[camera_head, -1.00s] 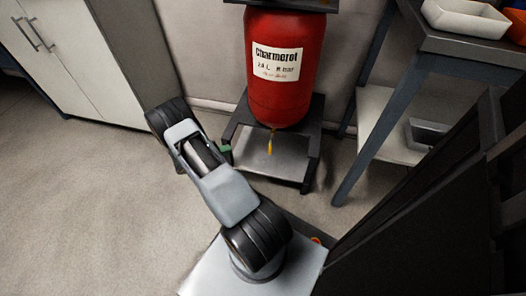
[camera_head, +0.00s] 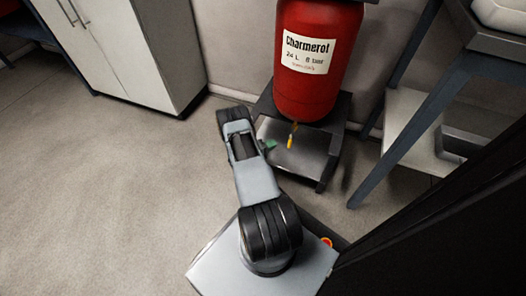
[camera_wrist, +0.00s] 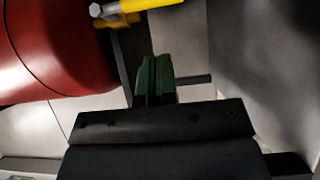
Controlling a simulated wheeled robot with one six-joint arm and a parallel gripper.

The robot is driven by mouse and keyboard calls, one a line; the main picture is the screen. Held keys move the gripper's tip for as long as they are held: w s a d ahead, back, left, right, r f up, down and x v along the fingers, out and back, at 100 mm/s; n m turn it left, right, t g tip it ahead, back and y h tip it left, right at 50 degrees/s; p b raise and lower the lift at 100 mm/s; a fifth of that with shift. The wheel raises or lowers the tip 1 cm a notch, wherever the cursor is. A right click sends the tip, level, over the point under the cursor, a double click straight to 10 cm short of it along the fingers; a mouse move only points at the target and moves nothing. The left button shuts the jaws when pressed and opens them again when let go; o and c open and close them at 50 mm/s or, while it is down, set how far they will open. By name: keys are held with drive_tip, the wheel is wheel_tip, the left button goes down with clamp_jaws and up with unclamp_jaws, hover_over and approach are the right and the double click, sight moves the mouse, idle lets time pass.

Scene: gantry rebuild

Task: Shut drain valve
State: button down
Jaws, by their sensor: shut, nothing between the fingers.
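The red tank (camera_head: 318,62) stands upright on a low dark stand, with a white label reading Charmerol. Below its underside is the drain valve, whose yellow handle (camera_head: 291,141) points downward in the head view. In the wrist view the yellow handle (camera_wrist: 150,4) runs off the top edge from a silver bolt, beside the brass valve body (camera_wrist: 122,21). My gripper (camera_head: 269,144) is just left of the handle and apart from it. Its green fingers (camera_wrist: 154,78) are shut together and empty, below the valve in the wrist view. The handle's far end is cut off there.
The stand (camera_head: 300,158) has a grey lower plate and dark legs around the valve. A blue-legged table (camera_head: 398,135) with a lower shelf stands to the right. A white cabinet (camera_head: 128,48) is at the back left. The floor at left is clear. A dark panel fills the lower right.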

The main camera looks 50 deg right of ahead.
sight(290, 141)
drive_tip(key=shift+s+d+b, duration=0.3)
drive_tip(key=shift+s+d, duration=0.5)
drive_tip(key=shift+s, duration=0.2)
drive_tip(key=shift+s+d+b, duration=0.25)
drive_tip(key=shift+s+d, duration=0.55)
drive_tip(key=shift+s, duration=0.15)
